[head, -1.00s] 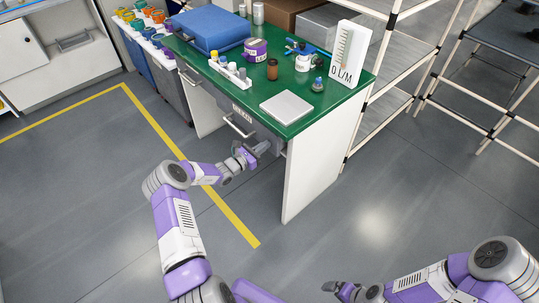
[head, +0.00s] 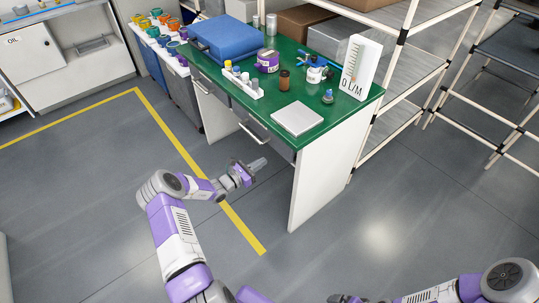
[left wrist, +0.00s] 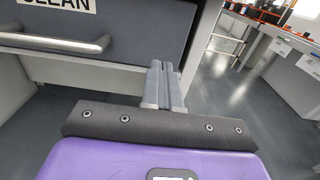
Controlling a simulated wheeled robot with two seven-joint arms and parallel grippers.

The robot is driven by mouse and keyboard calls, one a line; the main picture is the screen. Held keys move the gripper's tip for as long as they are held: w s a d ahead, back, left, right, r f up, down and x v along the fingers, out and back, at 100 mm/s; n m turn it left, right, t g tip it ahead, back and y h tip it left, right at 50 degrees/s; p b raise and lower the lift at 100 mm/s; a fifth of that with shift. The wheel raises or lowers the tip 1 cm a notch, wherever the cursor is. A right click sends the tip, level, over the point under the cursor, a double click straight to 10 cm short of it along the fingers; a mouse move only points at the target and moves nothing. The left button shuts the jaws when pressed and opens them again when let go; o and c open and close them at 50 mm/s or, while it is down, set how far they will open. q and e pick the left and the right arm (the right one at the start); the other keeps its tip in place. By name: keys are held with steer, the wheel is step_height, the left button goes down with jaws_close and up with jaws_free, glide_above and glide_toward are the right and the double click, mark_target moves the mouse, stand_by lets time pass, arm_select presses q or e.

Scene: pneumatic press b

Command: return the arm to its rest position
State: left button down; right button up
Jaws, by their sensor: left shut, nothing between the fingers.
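My left gripper (head: 258,165) is shut and empty in front of the green-topped workbench (head: 236,68), below its top. In the left wrist view, its two grey fingers (left wrist: 164,85) lie together with nothing between them. A dark drawer front (left wrist: 140,22) with a bar handle (left wrist: 60,43) and a partly cut-off "CLEAN" label is ahead and to the left in that view. The fingers are apart from the handle. In the head view, the drawer handle (head: 254,133) is above the gripper. My right gripper (head: 343,298) is mostly cut off by the bottom edge.
A white bench side panel (head: 320,180) stands right of the gripper. Shelving is farther right. Floor left of the yellow line (head: 180,150) is clear.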

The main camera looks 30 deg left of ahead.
arm_select(q)
steer(key=shift+p+v, duration=0.35)
steer(key=shift+v, duration=2.05)
steer(key=s+d+f+m+g+h, duration=0.2)
steer(key=s+d+f+m+g, duration=0.15)
steer(key=d, duration=0.45)
steer(key=s+d+f+m+g+h, duration=0.1)
steer(key=s+d+f+m+g, duration=0.25)
steer(key=d, duration=0.55)
steer(key=s+d+f+m+g+h, duration=0.2)
steer(key=s+d+m+g, duration=0.1)
steer(key=d+m+g, duration=0.4)
steer(key=s+d+m+g+y, duration=0.1)
steer(key=s+d+m+y, duration=0.2)
steer(key=s+m, duration=0.4)
steer(key=s+d+m+g+y, duration=0.1)
steer(key=s+d+m+y, duration=0.2)
steer(key=s+d+m, duration=0.2)
steer(key=s+m, duration=0.3)
steer(key=shift+m+y, duration=0.3)
